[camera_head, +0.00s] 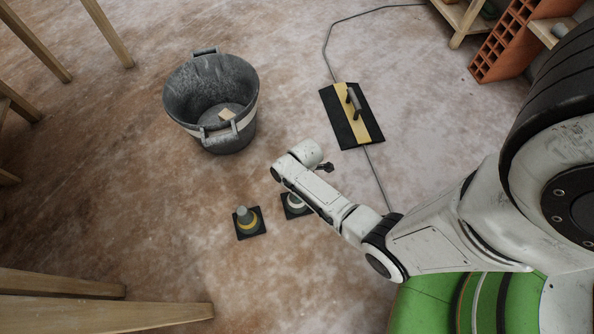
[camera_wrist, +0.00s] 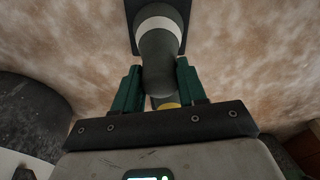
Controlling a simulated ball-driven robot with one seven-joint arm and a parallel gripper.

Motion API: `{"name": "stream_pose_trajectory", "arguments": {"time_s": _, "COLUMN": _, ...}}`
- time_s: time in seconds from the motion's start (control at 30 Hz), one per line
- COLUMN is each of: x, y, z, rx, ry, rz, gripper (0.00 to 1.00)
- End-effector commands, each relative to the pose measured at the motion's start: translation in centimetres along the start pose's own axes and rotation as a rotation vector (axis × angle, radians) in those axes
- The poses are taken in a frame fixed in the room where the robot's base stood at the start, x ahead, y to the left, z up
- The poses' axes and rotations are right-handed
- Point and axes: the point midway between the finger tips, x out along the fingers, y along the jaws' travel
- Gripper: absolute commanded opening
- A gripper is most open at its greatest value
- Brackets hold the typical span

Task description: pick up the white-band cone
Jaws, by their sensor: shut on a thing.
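The white-band cone is dark grey with a white band and a square black base (camera_head: 290,211). In the head view my wrist partly covers it. In the wrist view the cone (camera_wrist: 160,24) runs from the top edge down between the fingers of my gripper (camera_wrist: 158,70), which is shut on its narrow end. The fingers are hidden behind my wrist in the head view. I cannot tell whether the base touches the floor. A yellow-band cone (camera_head: 246,219) stands close by to the left, apart from it.
A dark bucket (camera_head: 181,104) with a small block inside stands behind the cones. A black board with a yellow stripe (camera_head: 338,119) lies right of it by a cable. Wooden legs (camera_head: 100,312) stand at the left, red bricks (camera_head: 501,42) at upper right.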

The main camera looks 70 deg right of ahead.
Motion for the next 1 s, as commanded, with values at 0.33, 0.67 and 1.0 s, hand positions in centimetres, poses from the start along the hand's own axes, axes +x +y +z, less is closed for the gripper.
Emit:
{"name": "stream_pose_trajectory", "arguments": {"time_s": 0.33, "x": 0.0, "y": 0.0, "z": 0.0, "rx": 0.0, "ry": 0.0, "rz": 0.0, "gripper": 0.0}}
{"name": "stream_pose_trajectory", "arguments": {"time_s": 0.67, "x": -0.2, "y": 0.0, "z": 0.0, "rx": 0.0, "ry": 0.0, "rz": 0.001, "gripper": 0.0}}
{"name": "stream_pose_trajectory", "arguments": {"time_s": 1.0, "x": -4.1, "y": -0.3, "z": -0.4, "rx": 0.0, "ry": 0.0, "rz": -0.001, "gripper": 0.0}}
